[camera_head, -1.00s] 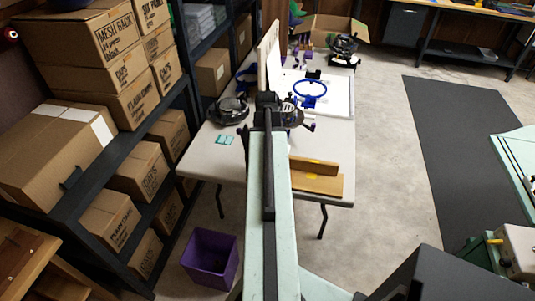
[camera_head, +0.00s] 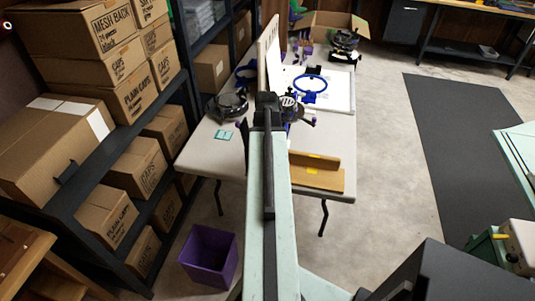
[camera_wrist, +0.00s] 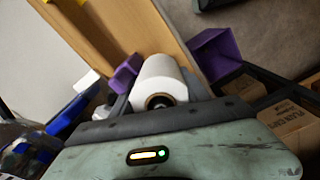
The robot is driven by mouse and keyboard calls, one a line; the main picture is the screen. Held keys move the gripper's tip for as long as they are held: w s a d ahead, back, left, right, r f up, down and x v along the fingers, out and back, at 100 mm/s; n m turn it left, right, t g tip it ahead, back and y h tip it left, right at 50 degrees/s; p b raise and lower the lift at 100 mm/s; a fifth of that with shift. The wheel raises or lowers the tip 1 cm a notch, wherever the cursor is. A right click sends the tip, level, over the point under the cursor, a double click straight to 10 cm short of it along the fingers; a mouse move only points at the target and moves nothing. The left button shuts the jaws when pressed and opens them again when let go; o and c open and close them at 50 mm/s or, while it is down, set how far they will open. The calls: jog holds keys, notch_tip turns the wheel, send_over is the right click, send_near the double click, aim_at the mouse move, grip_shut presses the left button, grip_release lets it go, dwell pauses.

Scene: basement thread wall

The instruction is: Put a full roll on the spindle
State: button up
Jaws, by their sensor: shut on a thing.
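A white roll (camera_wrist: 160,76) with a dark round core sits at the front of my gripper (camera_wrist: 157,92) in the wrist view. The gripper is shut on it. A purple fingertip touches or nearly touches its left side; the other finger is hard to make out. In the head view my gripper (camera_head: 288,108) is over the table, seen past the end of my arm, and the roll is hidden there. A pale upright board (camera_head: 270,45) stands on the table, seen nearly edge-on. I cannot make out the spindle in either view.
The white table (camera_head: 210,160) holds blue and black gear, a teal card (camera_head: 223,135) and a brown wooden piece (camera_head: 316,173) at its front edge. Shelves of boxes stand left. A purple bin (camera_head: 209,256) is on the floor, also in the wrist view (camera_wrist: 216,52).

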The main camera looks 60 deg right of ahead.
jog(key=shift+f+b, duration=0.4)
jog(key=shift+f, duration=0.1)
jog(key=o, duration=1.6)
jog(key=shift+c, duration=0.2)
notch_tip(320, 180, up, 8)
jog(key=p, duration=0.8)
jog(key=shift+r, duration=0.15)
